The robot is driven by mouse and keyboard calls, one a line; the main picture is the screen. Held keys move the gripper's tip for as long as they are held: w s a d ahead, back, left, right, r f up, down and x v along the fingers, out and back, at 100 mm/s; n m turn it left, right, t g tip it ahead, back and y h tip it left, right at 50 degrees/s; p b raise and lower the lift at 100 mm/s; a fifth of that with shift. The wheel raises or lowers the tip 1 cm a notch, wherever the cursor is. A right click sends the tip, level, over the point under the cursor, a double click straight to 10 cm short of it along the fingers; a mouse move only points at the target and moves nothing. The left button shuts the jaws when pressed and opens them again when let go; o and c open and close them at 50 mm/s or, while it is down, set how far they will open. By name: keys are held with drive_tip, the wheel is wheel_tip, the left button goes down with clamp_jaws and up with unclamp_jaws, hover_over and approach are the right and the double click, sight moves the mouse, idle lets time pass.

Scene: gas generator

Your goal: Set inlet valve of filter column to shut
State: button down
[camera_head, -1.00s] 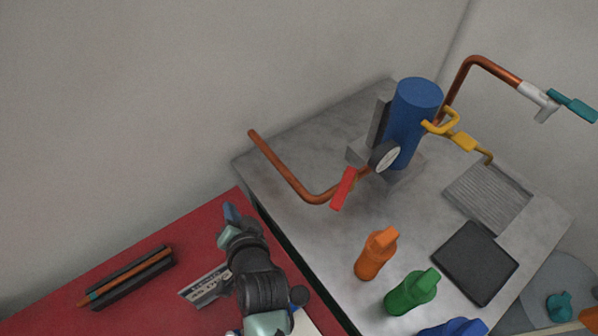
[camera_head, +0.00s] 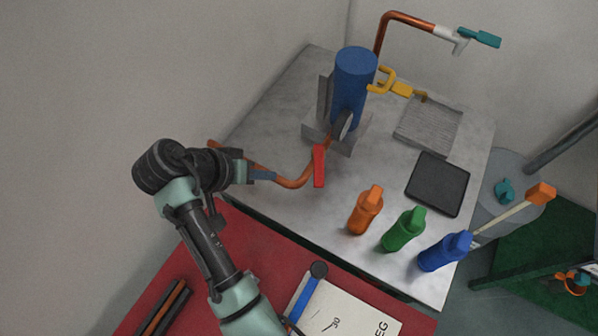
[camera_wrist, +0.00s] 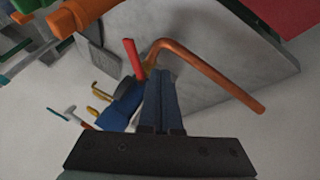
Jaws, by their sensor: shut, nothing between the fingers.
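The blue filter column (camera_head: 352,82) stands upright on a grey metal bench. A copper pipe (camera_head: 292,183) runs left from its base, with a red valve handle (camera_head: 319,166) beside the column. A yellow handle (camera_head: 390,84) is on the column's right side. I cannot tell from labels which is the inlet valve. My gripper (camera_head: 272,177) is shut and empty, left of the red handle and close to the pipe. In the wrist view, the red handle (camera_wrist: 134,59) is just left of the fingertips (camera_wrist: 158,76), and the pipe (camera_wrist: 215,75) bends away right. Contact is unclear.
Orange (camera_head: 365,211), green (camera_head: 404,231) and blue (camera_head: 444,252) bottles stand along the bench front. A dark square plate (camera_head: 437,184) and a ridged tray (camera_head: 428,125) lie behind them. A red work surface (camera_head: 245,240) is beneath my arm.

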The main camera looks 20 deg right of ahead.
hover_over(296, 188)
drive_tip(key=w+a, duration=0.1)
drive_tip(key=a, duration=0.1)
wheel_tip(296, 188, down, 6)
drive_tip(key=shift+s+d+r+p, duration=0.1)
drive_tip(key=shift+s+d+p, duration=0.15)
drive_tip(key=shift+d+p, duration=0.3)
drive_tip(key=shift+s+d+r+p, duration=0.1)
drive_tip(key=shift+s+d+p, duration=0.15)
drive_tip(key=shift+d+p, duration=0.3)
drive_tip(key=shift+s+d+f, duration=0.15)
drive_tip(key=shift+s+d, duration=0.1)
drive_tip(key=shift+d, duration=0.25)
